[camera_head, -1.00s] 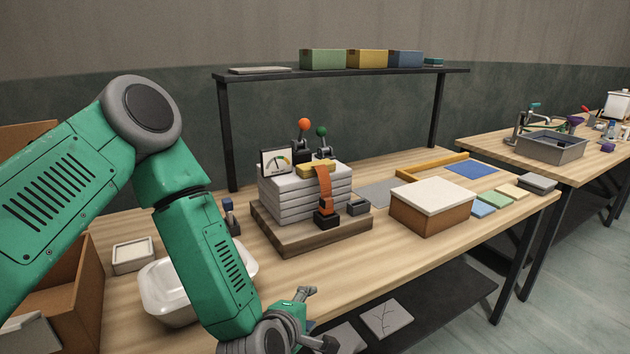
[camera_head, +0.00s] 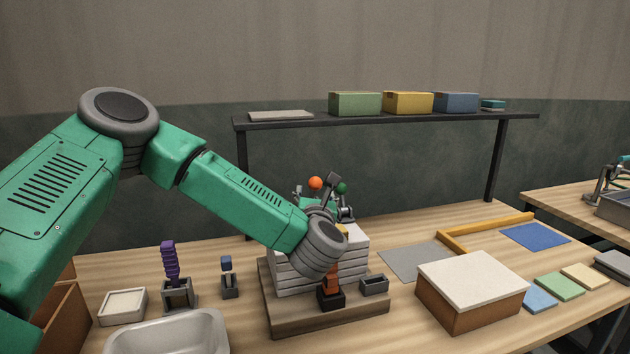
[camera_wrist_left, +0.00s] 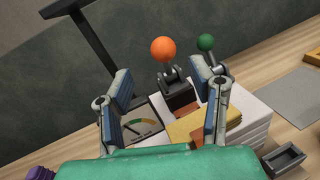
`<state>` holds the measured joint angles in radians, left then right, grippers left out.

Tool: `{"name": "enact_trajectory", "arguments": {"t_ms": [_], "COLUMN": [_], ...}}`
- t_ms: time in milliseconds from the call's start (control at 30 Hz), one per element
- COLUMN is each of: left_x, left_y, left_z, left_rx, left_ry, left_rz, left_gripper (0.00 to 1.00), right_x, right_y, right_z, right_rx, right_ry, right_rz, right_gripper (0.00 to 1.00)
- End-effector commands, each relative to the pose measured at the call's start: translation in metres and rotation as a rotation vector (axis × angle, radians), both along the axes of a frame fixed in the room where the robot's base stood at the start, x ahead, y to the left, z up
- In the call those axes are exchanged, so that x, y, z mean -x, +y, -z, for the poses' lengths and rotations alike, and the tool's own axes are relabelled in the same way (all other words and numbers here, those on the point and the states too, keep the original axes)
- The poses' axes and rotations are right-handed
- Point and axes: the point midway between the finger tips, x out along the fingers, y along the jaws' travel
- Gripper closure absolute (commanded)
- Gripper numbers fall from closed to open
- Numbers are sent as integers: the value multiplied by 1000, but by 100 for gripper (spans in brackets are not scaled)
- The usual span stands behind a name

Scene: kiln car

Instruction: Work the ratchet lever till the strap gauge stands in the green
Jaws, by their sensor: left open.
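A lever with an orange ball knob (camera_head: 315,183) and one with a green knob (camera_head: 342,188) stand behind a stack of white slabs (camera_head: 355,252) on a wooden base (camera_head: 312,320). In the left wrist view the orange knob (camera_wrist_left: 163,49) shows ahead between my fingers, the green knob (camera_wrist_left: 205,42) beyond the right finger. My left gripper (camera_wrist_left: 168,74) is open and empty; in the head view it (camera_head: 316,194) is above the stack. The gauge (camera_wrist_left: 143,128) is partly covered by my gripper; its needle is unclear. An orange strap (camera_head: 331,277) runs down the stack's front. My right gripper is out of view.
A shelf (camera_head: 400,114) with boxes spans behind the bench. A lidded box (camera_head: 470,300) stands right of the stack. A white basin (camera_head: 165,340), purple-handled tool (camera_head: 170,262) and small tray (camera_head: 122,306) are at left. A grey mat (camera_head: 412,262) lies bare behind the box.

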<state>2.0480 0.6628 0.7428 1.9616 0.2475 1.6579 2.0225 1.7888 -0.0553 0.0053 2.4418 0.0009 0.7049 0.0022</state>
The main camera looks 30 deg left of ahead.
Motion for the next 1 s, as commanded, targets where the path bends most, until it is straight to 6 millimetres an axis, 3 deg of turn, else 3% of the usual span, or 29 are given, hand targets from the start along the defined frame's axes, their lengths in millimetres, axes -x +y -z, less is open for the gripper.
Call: {"name": "enact_trajectory", "arguments": {"t_ms": [200, 400, 833, 1000], "left_x": [-39, -62, -70, -70], "left_y": [27, 45, 47, 47], "left_z": [0, 1, 1, 1], "left_rx": [-2, 0, -2, -2], "left_ry": [1, 2, 2, 2], "left_rz": [-1, 1, 3, 4], "left_gripper": [51, 51, 51, 100], "right_x": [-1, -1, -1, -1], "right_y": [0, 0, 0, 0], "right_z": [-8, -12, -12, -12], "right_rx": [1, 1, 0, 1], "right_ry": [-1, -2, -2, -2], "right_rz": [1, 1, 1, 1], "right_gripper": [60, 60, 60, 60]}}
